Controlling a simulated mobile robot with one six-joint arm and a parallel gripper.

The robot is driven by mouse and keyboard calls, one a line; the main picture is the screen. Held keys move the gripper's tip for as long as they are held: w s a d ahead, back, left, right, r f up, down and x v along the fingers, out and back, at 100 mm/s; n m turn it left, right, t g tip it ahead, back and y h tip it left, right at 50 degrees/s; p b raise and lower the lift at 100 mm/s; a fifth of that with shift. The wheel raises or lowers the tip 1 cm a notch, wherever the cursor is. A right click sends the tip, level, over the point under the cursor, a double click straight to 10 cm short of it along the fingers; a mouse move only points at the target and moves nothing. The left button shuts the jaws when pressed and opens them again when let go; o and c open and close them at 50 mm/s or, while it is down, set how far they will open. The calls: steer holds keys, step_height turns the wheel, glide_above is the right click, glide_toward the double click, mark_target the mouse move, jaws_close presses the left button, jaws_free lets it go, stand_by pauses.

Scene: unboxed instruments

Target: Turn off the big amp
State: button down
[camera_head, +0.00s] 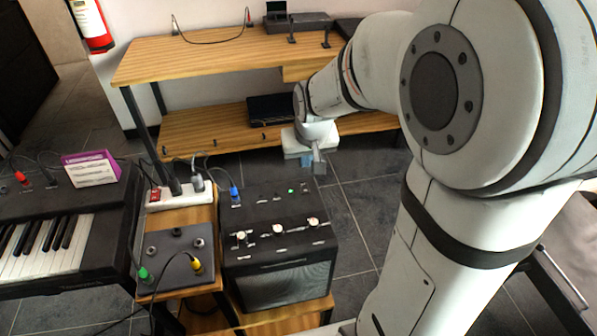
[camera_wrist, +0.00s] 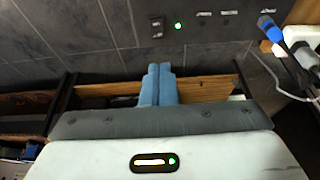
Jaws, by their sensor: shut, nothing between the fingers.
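The big amp (camera_head: 275,258) is a black box with a row of knobs and a dark grille front, on a low wooden stand in the head view. A green light (camera_head: 291,190) is lit on its top near the back; it also shows in the wrist view (camera_wrist: 178,26). Beside that light is a small dark rocker switch (camera_wrist: 157,27); I cannot tell its position. My gripper (camera_head: 319,166) is near the amp's back right corner, apart from the switch. In the wrist view its blue fingers (camera_wrist: 158,72) are together and empty, below the switch in the picture.
A blue plug (camera_head: 235,192) is in the amp's back left. A white power strip (camera_head: 180,194), a grey box (camera_head: 178,262) with yellow and green plugs, and a keyboard (camera_head: 60,235) stand to the left. A wooden desk (camera_head: 200,58) is behind. Tiled floor is clear right of the amp.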

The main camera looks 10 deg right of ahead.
mark_target(302, 184)
steer(key=x, duration=0.9)
steer(key=shift+s+f+b, duration=0.25)
steer(key=shift+f+b, duration=0.05)
steer(key=shift+f, duration=0.1)
